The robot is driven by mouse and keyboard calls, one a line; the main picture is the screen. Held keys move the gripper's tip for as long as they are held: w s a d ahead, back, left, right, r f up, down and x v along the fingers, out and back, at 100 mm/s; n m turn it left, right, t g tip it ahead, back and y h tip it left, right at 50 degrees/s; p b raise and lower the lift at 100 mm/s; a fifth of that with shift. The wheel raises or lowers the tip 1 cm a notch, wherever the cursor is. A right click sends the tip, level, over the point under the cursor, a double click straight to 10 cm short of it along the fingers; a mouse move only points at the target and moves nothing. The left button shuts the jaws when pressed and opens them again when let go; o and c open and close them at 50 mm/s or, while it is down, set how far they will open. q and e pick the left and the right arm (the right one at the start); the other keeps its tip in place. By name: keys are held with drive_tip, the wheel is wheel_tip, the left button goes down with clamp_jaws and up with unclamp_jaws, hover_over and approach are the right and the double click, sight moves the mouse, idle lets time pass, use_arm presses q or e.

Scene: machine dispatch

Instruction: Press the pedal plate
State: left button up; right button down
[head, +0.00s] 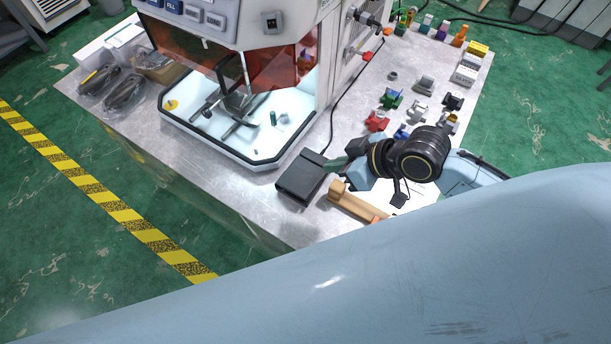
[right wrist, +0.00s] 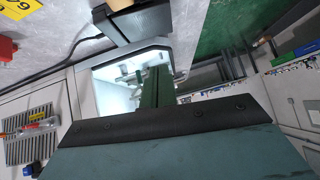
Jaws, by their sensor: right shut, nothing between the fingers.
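The pedal plate (head: 302,177) is a black, box-like pedal with a cable, lying on the metal table in front of the machine. In the right wrist view the black pedal (right wrist: 142,20) shows at the top, partly cut off by the frame. My right gripper (head: 337,164) is shut and empty, its dark green fingers pointing left at the pedal's right side. In the right wrist view its fingers (right wrist: 156,88) lie close together below the pedal. I cannot tell whether they touch it. My left gripper is not in view.
The machine's lit white tray (head: 243,150) stands left of the pedal. A wooden block (head: 352,202) lies just right of the pedal. Several small coloured parts, including a red one (head: 376,121), lie behind my right wrist. Bagged dark parts (head: 124,92) lie at the table's far left.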

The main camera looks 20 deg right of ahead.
hover_over(295, 180)
drive_tip(key=s+d, duration=0.2)
drive_tip(key=d, duration=0.1)
wheel_tip(295, 180, down, 6)
drive_tip(key=shift+s+a+r+b, duration=0.1)
drive_tip(key=shift+b, duration=0.25)
drive_tip(key=f, duration=0.3)
drive_tip(key=shift+a+f, duration=0.35)
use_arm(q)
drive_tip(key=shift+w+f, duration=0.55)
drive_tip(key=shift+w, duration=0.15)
use_arm(e)
drive_tip(key=shift+f, duration=0.55)
